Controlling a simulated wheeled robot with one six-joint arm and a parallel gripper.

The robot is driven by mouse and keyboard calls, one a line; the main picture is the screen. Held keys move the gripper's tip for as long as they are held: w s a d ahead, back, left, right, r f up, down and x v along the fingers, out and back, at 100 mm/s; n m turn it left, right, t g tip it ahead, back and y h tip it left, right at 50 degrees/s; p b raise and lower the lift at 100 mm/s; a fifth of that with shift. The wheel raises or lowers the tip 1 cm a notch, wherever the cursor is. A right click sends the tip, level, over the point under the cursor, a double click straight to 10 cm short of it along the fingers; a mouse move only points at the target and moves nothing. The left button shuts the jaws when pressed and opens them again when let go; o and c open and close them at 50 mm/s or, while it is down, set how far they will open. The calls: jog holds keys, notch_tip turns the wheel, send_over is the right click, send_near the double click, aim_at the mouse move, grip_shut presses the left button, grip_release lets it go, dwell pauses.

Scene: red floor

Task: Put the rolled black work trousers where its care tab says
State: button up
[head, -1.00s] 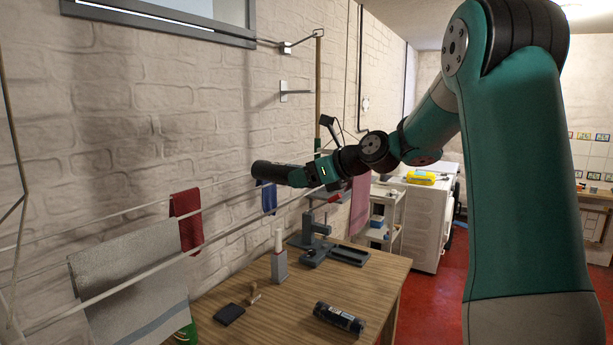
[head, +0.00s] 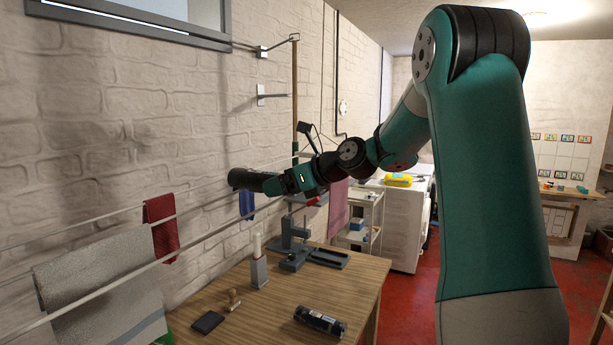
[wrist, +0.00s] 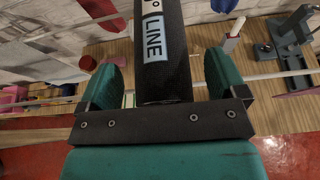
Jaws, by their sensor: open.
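The rolled black work trousers (wrist: 165,60) show in the wrist view between my gripper's two green fingers, with a gap on each side. A pale tab on the roll reads "LINE". In the head view the dark roll (head: 243,179) is at the end of my gripper (head: 268,184), at the height of the drying lines near the brick wall. My gripper (wrist: 163,85) is open around the roll. A white drying line (head: 120,282) runs past this area; in the wrist view it passes behind the roll. Whether the roll rests on it I cannot tell.
A grey towel (head: 100,280), a red cloth (head: 161,228) and a blue cloth (head: 247,205) hang on the lines. The wooden table (head: 270,310) below bears a black cylinder (head: 320,320), a grey stand (head: 292,243) and small items. Red floor (head: 405,300) is clear at right.

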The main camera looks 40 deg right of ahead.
jog(key=b+v, duration=0.2)
jog(key=v, duration=1.5)
jog(key=shift+b, duration=0.4)
jog(key=a+f+n+g+y+b, duration=0.1)
jog(key=a+f+n+g, duration=0.1)
jog(key=a+f+n, duration=0.35)
jog(key=w+a+f+n+g+y+b, duration=0.1)
jog(key=a+f+n+g, duration=0.1)
jog(key=a+n, duration=0.55)
jog(key=a+f+n+g+b, duration=0.15)
jog(key=a+f+n, duration=0.25)
jog(key=a, duration=0.5)
jog(key=s+a+f+n+g+h+b, duration=0.1)
jog(key=s+a+f+n+g, duration=0.2)
jog(key=s+a+f+n, duration=0.3)
jog(key=s+a+f+n+g+h, duration=0.1)
jog(key=s+a+f+n+g, duration=0.3)
jog(key=s+n, duration=0.6)
notch_tip(320, 180, down, 3)
jog(key=a+n, duration=0.2)
jog(key=n, duration=0.4)
jog(key=shift+s+r+b, duration=0.25)
jog(key=shift+s+b, duration=0.05)
jog(key=shift+b, duration=0.1)
